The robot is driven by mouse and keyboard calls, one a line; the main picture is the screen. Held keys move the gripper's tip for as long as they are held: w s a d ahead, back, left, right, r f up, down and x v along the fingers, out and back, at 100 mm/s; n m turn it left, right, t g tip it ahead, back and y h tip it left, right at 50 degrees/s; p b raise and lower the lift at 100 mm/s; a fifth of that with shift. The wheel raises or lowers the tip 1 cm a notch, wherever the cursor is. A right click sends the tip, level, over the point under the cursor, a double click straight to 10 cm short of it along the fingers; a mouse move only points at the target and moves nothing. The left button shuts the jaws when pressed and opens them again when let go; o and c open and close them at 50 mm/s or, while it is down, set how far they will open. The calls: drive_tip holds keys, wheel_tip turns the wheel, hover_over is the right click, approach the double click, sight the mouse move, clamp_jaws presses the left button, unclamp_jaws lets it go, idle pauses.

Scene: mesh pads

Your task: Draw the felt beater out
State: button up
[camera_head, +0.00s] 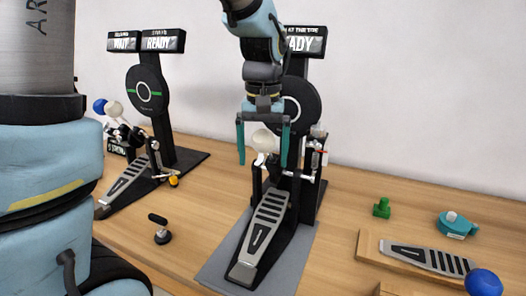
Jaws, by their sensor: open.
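A drum pedal (265,230) with a grey slotted footboard stands on a grey mat in front of a black post. At its top is a cream beater head (265,141), which looks like the felt beater. Its shaft is mostly hidden behind the head and clamp parts. My gripper (262,158) points down from above and is open. Its two teal fingers stand to the left and right of the cream head, with a visible gap on the left. I cannot tell whether they are level with it in depth.
A second pedal station (150,130) at left carries blue and cream heads. A black T-handled tool (160,230) stands between the stations. At right are a green block (382,208), a teal round device (457,225), a loose footboard (425,259) and a blue ball (484,283).

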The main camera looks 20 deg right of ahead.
drive_tip(key=c, duration=1.5)
drive_tip(key=shift+s+a+r+p, duration=0.4)
drive_tip(key=shift+r+p, duration=0.1)
drive_tip(key=shift+r, duration=0.15)
drive_tip(key=shift+s+a+r+p, duration=0.25)
drive_tip(key=shift+s+r+p, duration=0.1)
drive_tip(key=shift+r+p, duration=0.3)
drive_tip(key=shift+s+a+r+p, duration=0.35)
drive_tip(key=shift+s+r+p, duration=0.05)
drive_tip(key=shift+r, duration=0.3)
drive_tip(key=shift+r+p, duration=0.45)
drive_tip(key=shift+r, duration=1)
